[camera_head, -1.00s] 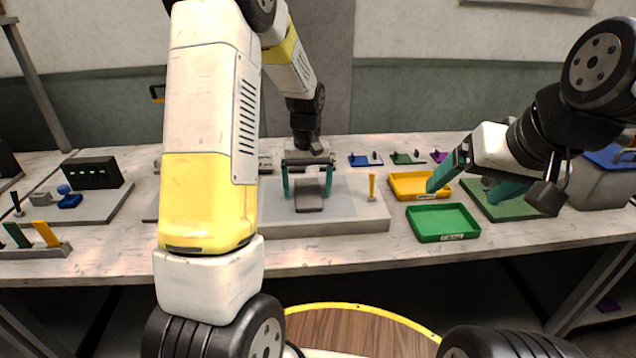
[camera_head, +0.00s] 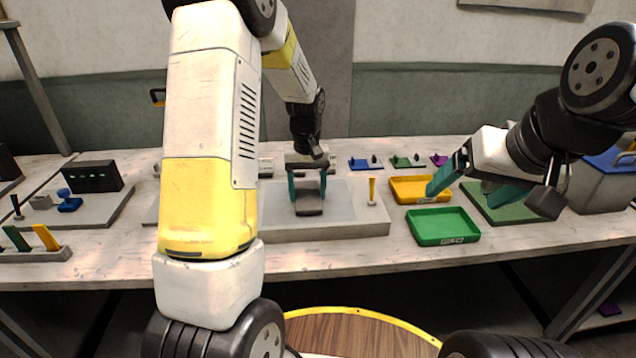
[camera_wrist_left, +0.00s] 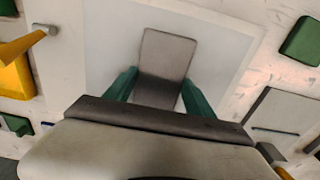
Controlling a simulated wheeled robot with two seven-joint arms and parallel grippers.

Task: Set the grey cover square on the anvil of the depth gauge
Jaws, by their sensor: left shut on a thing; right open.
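The grey cover (camera_head: 309,203) is at the pale middle of a wide grey slab. My left gripper (camera_head: 307,186) is above it, its teal fingers shut on its two sides. In the left wrist view, the cover (camera_wrist_left: 167,58) shows as a grey plate between the fingers (camera_wrist_left: 158,92). I cannot tell whether it touches the slab. A station with a black display box (camera_head: 92,174) with green lights, a small grey block (camera_head: 42,202) and a blue part stands at the left; I cannot tell for sure that it is the depth gauge. My right gripper (camera_head: 474,188) is open and empty at the right.
A yellow post (camera_head: 372,191) stands at the slab's right end. An orange tray (camera_head: 408,198) and a green tray (camera_head: 443,239) lie right of it. Small blue, green and purple parts line the back. A rack with coloured tabs (camera_head: 38,253) is at the front left.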

